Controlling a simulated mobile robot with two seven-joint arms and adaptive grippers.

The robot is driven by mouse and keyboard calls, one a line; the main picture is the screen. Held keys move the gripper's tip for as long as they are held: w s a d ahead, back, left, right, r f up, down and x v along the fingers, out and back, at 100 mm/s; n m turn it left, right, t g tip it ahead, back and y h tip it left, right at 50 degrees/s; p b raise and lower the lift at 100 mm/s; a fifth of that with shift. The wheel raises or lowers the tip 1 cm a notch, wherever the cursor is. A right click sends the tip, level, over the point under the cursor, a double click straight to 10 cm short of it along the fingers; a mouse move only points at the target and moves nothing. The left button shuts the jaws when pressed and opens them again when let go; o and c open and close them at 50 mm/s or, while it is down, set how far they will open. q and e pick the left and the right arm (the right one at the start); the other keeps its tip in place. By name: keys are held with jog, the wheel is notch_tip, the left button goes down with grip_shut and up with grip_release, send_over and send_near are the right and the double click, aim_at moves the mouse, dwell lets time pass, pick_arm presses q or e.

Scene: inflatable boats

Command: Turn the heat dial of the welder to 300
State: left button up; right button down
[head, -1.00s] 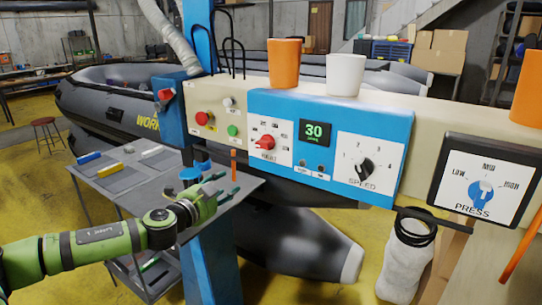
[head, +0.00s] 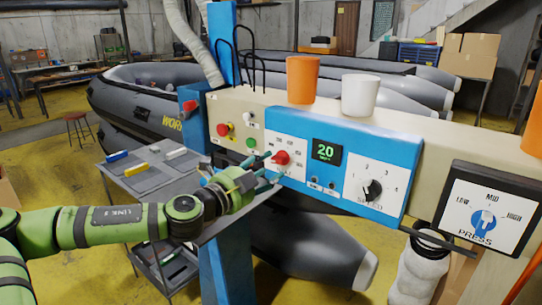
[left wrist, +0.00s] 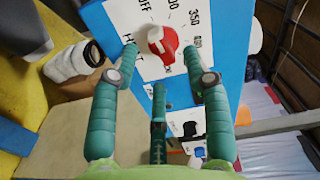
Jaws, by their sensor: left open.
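The welder's heat dial (head: 281,157) is a red knob on a white plate, on the blue control panel (head: 330,190). My left gripper (head: 270,171) is open in front of this dial, at the panel's left side. In the left wrist view the red dial (left wrist: 162,43) shows between the spread green fingertips of the gripper (left wrist: 161,58), with no clear contact. The plate around it shows OFF and 350; other numbers are partly cut or hidden. I cannot tell which number the pointer meets. The green display (head: 326,152) reads 20. My right gripper is out of view.
A black speed dial (head: 373,189) and a blue press dial (head: 483,219) are further right. An orange cup (head: 302,80) and a white cup (head: 359,95) stand on the beam above. A grey tool table (head: 150,185) is behind my left arm.

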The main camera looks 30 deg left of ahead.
pick_arm(q)
jog(key=shift+w+r+p, duration=0.25)
jog(key=shift+w+p, duration=0.05)
jog(key=shift+w, duration=0.2)
jog(key=shift+w+f+p, duration=0.25)
jog(key=shift+w+p, duration=0.1)
jog(key=shift+w, duration=0.3)
grip_shut()
jog(key=m, duration=0.4)
jog(key=shift+p, duration=0.4)
jog(key=shift+a+r+m+p, duration=0.1)
jog(key=shift+m+p, duration=0.25)
jog(key=shift+m, duration=1.75)
